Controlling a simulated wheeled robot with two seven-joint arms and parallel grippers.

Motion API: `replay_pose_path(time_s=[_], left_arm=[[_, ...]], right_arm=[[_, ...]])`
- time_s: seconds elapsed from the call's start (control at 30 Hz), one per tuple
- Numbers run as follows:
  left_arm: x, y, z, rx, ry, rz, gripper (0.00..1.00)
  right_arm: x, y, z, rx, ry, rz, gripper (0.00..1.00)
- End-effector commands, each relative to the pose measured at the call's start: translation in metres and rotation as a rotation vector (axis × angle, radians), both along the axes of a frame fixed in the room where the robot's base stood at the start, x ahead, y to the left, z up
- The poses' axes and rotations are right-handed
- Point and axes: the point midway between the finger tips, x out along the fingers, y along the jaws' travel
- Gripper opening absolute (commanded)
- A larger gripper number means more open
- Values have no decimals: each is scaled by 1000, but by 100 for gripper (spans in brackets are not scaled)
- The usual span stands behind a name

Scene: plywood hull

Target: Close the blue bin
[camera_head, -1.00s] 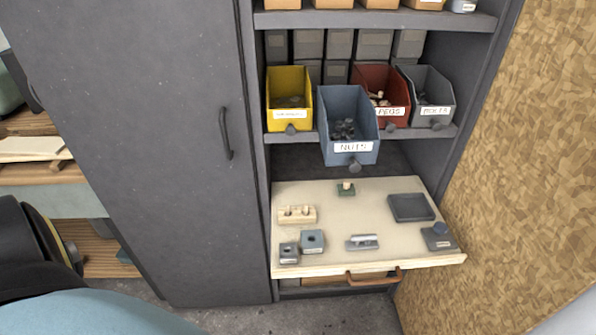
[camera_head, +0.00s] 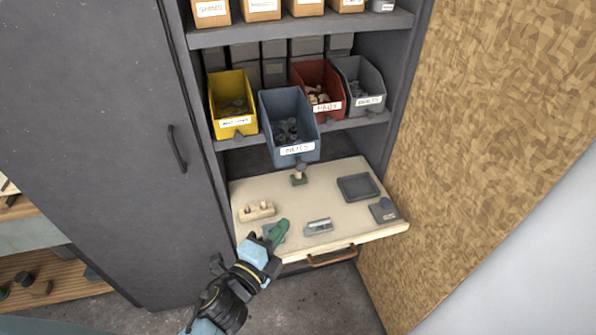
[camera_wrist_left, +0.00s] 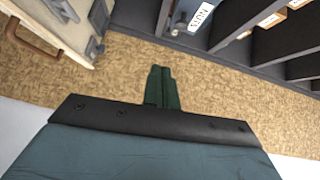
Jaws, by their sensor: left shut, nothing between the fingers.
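My right gripper is not in view.
A yellow bin (camera_head: 231,105), a red bin (camera_head: 318,88) and a grey bin (camera_head: 360,85) stand on the same shelf. The pull-out board (camera_head: 337,198) carries small blocks and a tray (camera_head: 358,187). A cabinet door (camera_head: 90,130) is at left, a chipboard wall (camera_head: 470,130) at right.

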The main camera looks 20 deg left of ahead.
Motion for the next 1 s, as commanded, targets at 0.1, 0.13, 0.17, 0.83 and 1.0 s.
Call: replay_pose_path(time_s=[0.1, 0.13, 0.17, 0.83, 1.0], left_arm=[[3, -1, 24, 45, -53, -5, 0], [4, -1, 26, 49, -58, -5, 0], [6, -1, 27, 51, -62, -6, 0], [118, -7, 27, 51, -59, -5, 0], [130, 1, 26, 48, -58, -6, 0]], right_arm=[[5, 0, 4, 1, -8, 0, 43], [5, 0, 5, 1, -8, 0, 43], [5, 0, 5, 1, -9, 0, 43], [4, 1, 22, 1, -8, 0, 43], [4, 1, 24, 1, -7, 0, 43]])
